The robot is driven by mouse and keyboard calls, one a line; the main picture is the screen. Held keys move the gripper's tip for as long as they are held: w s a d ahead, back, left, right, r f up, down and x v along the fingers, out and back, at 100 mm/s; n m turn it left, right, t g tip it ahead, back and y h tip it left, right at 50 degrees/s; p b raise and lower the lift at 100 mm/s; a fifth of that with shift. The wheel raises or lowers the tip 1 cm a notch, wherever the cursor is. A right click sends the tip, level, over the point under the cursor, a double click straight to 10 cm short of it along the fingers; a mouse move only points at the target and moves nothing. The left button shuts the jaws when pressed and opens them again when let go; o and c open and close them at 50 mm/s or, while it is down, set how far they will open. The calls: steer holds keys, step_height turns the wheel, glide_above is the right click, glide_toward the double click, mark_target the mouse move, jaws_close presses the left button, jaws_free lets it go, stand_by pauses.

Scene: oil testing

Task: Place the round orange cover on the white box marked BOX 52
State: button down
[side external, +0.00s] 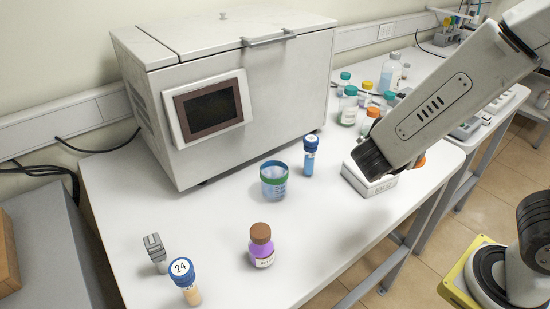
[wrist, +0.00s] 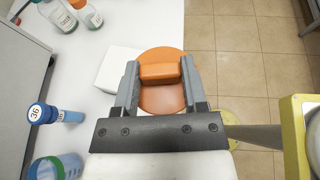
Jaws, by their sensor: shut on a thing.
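The round orange cover (wrist: 163,98) is held by its raised block handle between the two fingers of my gripper (wrist: 160,70) in the wrist view. In the side view only a small orange edge of the cover (side external: 420,160) shows past my arm. The white box (wrist: 117,68) lies under and to the left of the cover in the wrist view, partly hidden by it. In the side view the box (side external: 376,186) sits near the table's right edge, under my gripper. Its marking is not legible. I cannot tell whether the cover touches the box.
Several capped bottles stand behind my arm. A large white machine (side external: 235,90) fills the back left.

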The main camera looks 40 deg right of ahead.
steer(key=shift+s+d+r+m+g, duration=0.1)
steer(key=shift+s+d+m+g, duration=0.3)
steer(key=shift+s, duration=0.2)
steer(key=shift+s+d+m+g, duration=0.3)
steer(key=shift+s+d+g, duration=0.1)
steer(key=shift+s, duration=0.15)
steer(key=w+f, duration=0.3)
steer(key=w, duration=0.1)
steer(key=w+d+f, duration=0.1)
steer(key=w+f, duration=0.1)
steer(key=w, duration=0.2)
steer(key=w+d+f, duration=0.1)
steer(key=w+f, duration=0.2)
steer(key=w, duration=0.1)
steer(key=shift+w+d+f, duration=0.2)
steer(key=shift+w+f, duration=0.45)
steer(key=shift+d, duration=0.1)
steer(key=shift+w+f, duration=0.3)
steer(key=shift+f, duration=1.55)
steer(key=shift+f, duration=0.15)
